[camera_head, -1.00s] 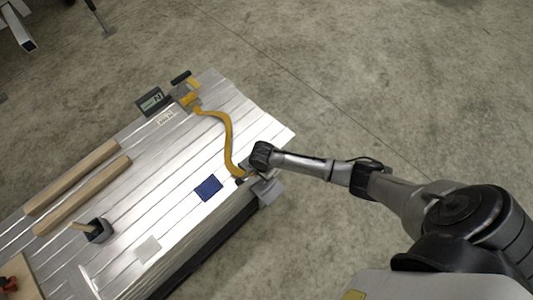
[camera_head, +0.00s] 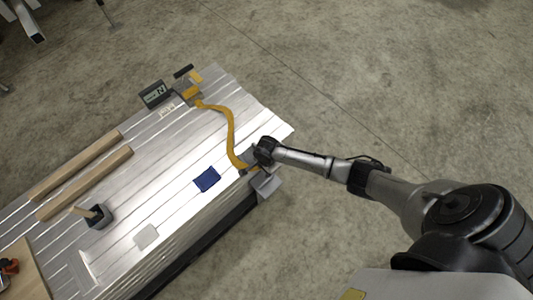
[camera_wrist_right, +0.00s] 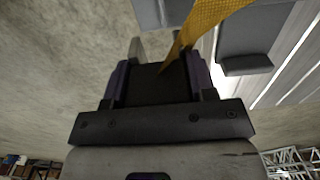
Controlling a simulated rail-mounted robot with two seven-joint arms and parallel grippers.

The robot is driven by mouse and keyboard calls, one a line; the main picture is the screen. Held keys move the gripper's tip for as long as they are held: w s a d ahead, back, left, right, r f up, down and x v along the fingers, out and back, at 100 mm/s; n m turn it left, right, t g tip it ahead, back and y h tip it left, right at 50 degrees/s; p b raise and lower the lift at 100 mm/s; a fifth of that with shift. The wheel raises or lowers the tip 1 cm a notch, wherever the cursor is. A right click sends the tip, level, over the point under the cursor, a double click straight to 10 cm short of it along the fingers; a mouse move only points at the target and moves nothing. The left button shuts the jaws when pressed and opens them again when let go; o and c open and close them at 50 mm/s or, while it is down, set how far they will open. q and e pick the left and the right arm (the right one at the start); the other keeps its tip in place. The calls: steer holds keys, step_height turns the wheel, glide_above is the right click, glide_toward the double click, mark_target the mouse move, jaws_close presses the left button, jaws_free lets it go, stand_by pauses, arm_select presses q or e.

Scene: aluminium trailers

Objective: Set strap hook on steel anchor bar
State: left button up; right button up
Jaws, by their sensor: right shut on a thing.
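The yellow strap (camera_head: 231,128) curves over the trailer deck from a yellow fitting (camera_head: 191,92) at the back to my right gripper (camera_head: 254,164) at the deck's right corner. In the right wrist view, the strap (camera_wrist_right: 212,24) runs down between the fingers of my right gripper (camera_wrist_right: 160,78). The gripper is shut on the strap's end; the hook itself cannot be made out. A grey metal bracket (camera_head: 266,184) sits at the deck's corner just beside the gripper. The steel anchor bar cannot be told apart, nor whether the hook touches it. My left gripper is not in view.
The ribbed aluminium deck (camera_head: 165,155) carries a blue cloth (camera_head: 207,179), two wooden beams (camera_head: 85,182), a black block with a wooden handle (camera_head: 98,215) and a digital display (camera_head: 155,94). Concrete floor to the right is clear.

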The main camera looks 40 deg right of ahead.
steer(key=shift+r, duration=0.15)
steer(key=shift+f+b, duration=0.65)
steer(key=shift+f, duration=0.95)
steer(key=b, duration=0.5)
glide_above(266, 181)
steer(key=shift+f, duration=3.8)
steer(key=shift+f+b, duration=1.1)
steer(key=shift+f, duration=1.3)
steer(key=shift+f+b, duration=0.1)
steer(key=shift+b, duration=0.2)
steer(key=o, duration=1.1)
